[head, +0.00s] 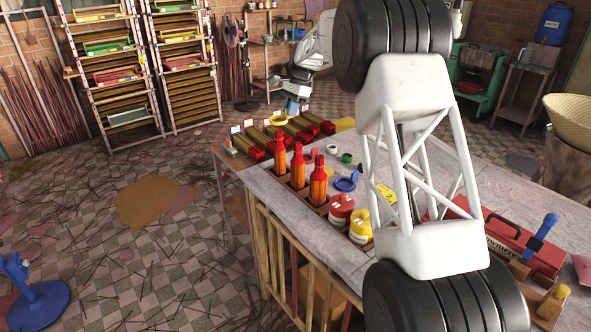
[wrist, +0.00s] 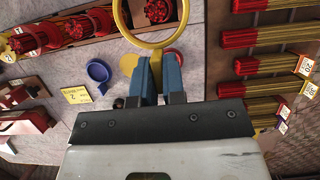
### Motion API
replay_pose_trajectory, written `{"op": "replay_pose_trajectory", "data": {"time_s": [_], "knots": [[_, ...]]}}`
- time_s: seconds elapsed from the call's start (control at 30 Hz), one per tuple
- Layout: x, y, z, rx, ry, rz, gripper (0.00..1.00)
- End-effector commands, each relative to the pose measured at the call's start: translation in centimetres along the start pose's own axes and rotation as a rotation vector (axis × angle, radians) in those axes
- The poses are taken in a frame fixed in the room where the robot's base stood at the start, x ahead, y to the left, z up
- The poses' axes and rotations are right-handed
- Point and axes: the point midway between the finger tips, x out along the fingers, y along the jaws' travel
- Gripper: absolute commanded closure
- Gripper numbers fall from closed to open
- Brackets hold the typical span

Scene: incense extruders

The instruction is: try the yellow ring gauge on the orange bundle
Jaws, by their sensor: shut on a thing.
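In the head view the yellow ring (head: 278,118) is held in the air behind the upright bundles, near my gripper (head: 291,106). Several orange bundles with red tops stand in a row in a rack; one orange bundle (head: 318,188) is the nearest of three clear ones.
A blue ring gauge (head: 347,184) lies on the grey table by a yellow card (wrist: 76,95). Flat stick bundles (wrist: 266,66) lie in a row at the far end. A red toolbox (head: 520,240) is at right.

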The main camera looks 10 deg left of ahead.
Motion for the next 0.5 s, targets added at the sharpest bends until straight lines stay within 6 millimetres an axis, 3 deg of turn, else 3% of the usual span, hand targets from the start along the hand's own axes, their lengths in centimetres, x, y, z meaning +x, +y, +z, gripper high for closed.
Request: {"op": "replay_pose_trajectory", "data": {"time_s": [0.27,0.5], "knots": [[-0.2,1.9,-0.1,0.001,0.000,-0.001,1.00],[0.0,5.8,-0.2,0.002,-0.001,0.000,1.00]]}}
